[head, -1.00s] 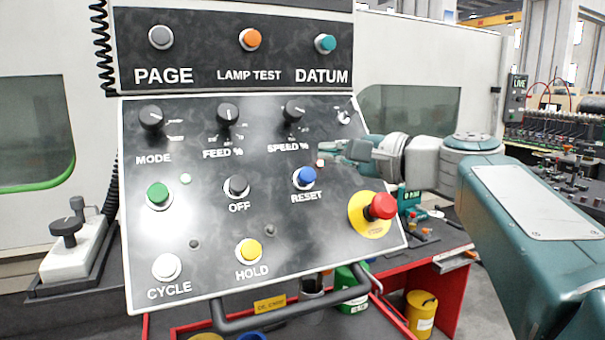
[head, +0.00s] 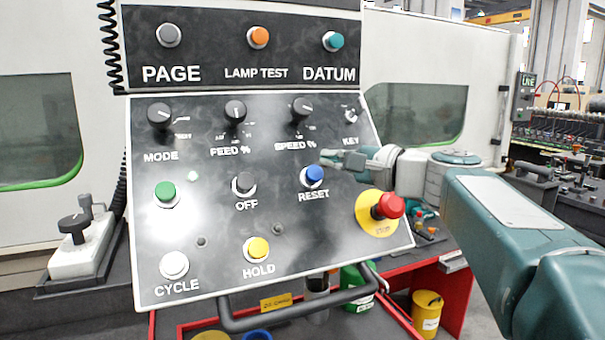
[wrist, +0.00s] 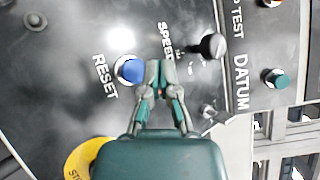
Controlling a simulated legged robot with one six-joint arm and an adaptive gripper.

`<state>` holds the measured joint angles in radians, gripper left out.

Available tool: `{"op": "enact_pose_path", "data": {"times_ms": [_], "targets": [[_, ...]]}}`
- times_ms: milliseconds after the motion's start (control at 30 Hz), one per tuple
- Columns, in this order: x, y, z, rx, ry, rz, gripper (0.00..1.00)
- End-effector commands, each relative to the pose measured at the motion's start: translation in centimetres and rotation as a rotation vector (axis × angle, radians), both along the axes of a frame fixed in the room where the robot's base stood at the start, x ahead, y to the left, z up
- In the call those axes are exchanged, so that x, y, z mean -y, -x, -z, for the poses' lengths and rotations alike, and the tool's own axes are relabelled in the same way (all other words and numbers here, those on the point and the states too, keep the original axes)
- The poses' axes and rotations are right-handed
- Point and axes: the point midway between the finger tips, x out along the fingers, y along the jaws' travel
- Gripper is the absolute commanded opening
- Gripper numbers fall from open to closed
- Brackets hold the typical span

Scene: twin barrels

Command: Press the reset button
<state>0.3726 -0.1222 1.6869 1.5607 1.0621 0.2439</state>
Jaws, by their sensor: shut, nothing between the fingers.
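The blue reset button (head: 314,174) sits on the sloped black control panel, with the label RESET below it. In the wrist view the blue button (wrist: 130,69) is just left of my fingertips. My gripper (head: 328,157) is shut and empty, in front of the panel, above and slightly right of the button in the head view. In the wrist view my gripper (wrist: 160,66) has its fingertips together, pointing at the panel between the button and the speed knob. I cannot tell how far the fingertips are from the panel face.
A red stop button (head: 389,206) on a yellow disc is below right of the blue button. The off button (head: 243,183) is to its left, and the speed knob (head: 302,108) is above. A black handle bar (head: 300,312) runs along the panel's lower edge.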

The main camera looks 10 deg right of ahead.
Motion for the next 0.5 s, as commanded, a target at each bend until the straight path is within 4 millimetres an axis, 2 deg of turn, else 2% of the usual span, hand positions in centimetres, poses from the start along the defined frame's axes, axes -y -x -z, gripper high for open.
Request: {"op": "enact_pose_path", "data": {"times_ms": [200, 500], "targets": [[-0.4, -1.9, 1.5, -0.002, -0.001, -0.001, 0.0], [-0.6, -2.7, 2.2, 0.0, 0.001, -0.001, 0.0]]}}
